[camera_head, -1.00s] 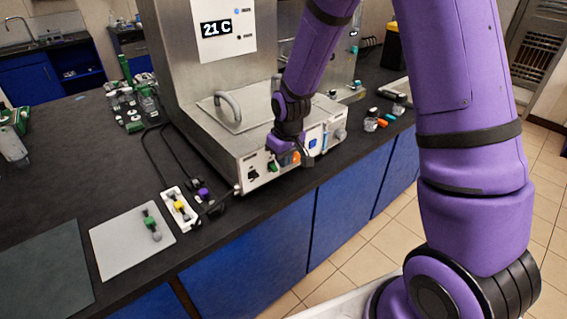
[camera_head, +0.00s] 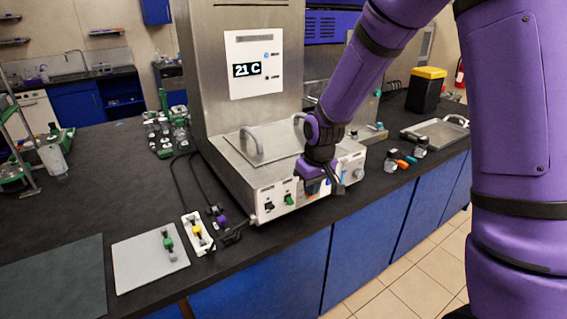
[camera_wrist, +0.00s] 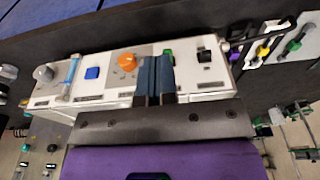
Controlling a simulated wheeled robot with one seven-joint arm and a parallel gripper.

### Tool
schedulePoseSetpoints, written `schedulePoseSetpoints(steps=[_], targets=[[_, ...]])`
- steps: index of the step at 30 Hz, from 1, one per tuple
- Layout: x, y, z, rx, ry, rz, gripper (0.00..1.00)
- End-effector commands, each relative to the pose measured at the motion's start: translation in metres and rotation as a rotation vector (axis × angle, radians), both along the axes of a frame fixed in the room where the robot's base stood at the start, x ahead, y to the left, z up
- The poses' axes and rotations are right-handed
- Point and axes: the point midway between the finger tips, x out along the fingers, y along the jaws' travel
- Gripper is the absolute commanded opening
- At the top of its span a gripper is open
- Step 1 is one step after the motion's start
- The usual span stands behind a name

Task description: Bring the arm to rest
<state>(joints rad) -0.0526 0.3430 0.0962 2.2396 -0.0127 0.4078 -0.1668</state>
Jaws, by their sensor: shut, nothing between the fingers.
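My purple arm reaches in from the right in the head view, and my gripper (camera_head: 335,187) hangs in front of the control panel of the steel bioreactor (camera_head: 265,150). In the wrist view the two dark fingers of my gripper (camera_wrist: 155,62) are together with nothing between them. Behind them is the white control panel (camera_wrist: 100,88). I cannot tell whether the fingers touch the panel.
Small jars (camera_head: 391,161), a metal tray (camera_head: 445,133) and a black bin with a yellow lid (camera_head: 428,90) stand to the right.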

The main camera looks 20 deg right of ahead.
Motion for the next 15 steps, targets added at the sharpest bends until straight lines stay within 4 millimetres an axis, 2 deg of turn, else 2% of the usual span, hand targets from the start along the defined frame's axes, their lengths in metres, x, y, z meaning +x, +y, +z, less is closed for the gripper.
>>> schedulePoseSetpoints(steps=[5,10,15], targets=[[-0.004,-0.003,0.013,-0.001,-0.011,-0.008,0.0],[-0.022,-0.012,0.057,-0.005,-0.048,-0.04,0.0],[-0.051,-0.024,0.106,-0.008,-0.089,-0.083,0.0]])
